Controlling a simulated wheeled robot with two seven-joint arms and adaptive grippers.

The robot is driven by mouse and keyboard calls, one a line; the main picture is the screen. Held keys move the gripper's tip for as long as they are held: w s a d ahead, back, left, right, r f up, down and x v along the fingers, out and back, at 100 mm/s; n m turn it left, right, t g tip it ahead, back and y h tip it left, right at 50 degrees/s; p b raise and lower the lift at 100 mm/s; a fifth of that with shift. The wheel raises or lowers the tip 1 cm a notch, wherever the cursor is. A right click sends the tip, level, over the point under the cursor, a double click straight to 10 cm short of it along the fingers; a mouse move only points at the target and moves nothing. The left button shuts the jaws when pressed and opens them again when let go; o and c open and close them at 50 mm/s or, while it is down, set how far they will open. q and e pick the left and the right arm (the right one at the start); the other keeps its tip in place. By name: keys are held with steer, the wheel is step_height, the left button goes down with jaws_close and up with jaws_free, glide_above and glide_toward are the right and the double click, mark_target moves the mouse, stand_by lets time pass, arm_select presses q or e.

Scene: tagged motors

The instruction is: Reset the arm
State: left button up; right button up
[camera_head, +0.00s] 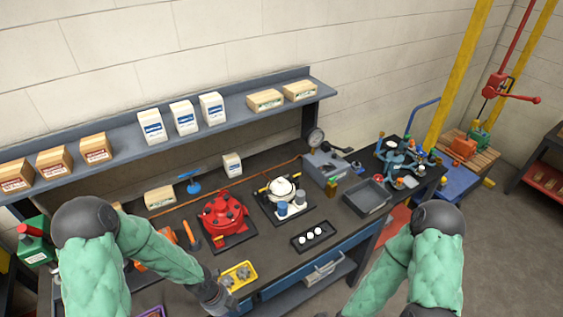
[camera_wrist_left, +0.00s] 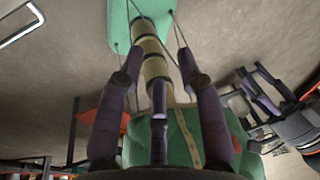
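My left arm (camera_head: 150,245), in a green quilted cover, comes in from the left in the head view. Its dark end (camera_head: 212,297) is near the bottom edge, just left of a yellow tray (camera_head: 240,274) of metal parts; the fingers cannot be made out there. In the left wrist view my left gripper (camera_wrist_left: 159,62) has its fingers spread apart, with nothing seen held between them. My right arm (camera_head: 432,258) is bent at the lower right of the head view. Its gripper is out of view.
The workbench carries a red motor housing (camera_head: 222,215), a white-topped unit (camera_head: 282,190), a black tray with white pieces (camera_head: 313,236), a grey bin (camera_head: 367,197) and a blue multi-armed fixture (camera_head: 402,160). A shelf (camera_head: 235,112) with boxes runs behind. Floor (camera_head: 510,245) is clear at right.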

arm_select(q)
steer(key=s+d+f+n+b, duration=0.2)
steer(key=f+n+b, duration=0.5)
steer(key=f+n, duration=0.2)
steer(key=s+d+f+n+b, duration=0.2)
steer(key=s+f+n+b, duration=0.1)
steer(key=f+n+b, duration=0.4)
steer(key=s+d+f+n+t+h+b, duration=0.1)
steer(key=s+d+f+n+b, duration=0.1)
steer(key=f+n+b, duration=0.6)
step_height(320, 180, down, 5)
steer(key=n, duration=0.6)
steer(key=shift+s+d, duration=0.2)
steer(key=shift+d, duration=0.05)
arm_select(e)
step_height(320, 180, down, 24)
steer(key=shift+r, duration=0.15)
steer(key=shift+o, duration=0.2)
steer(key=shift+s, duration=0.1)
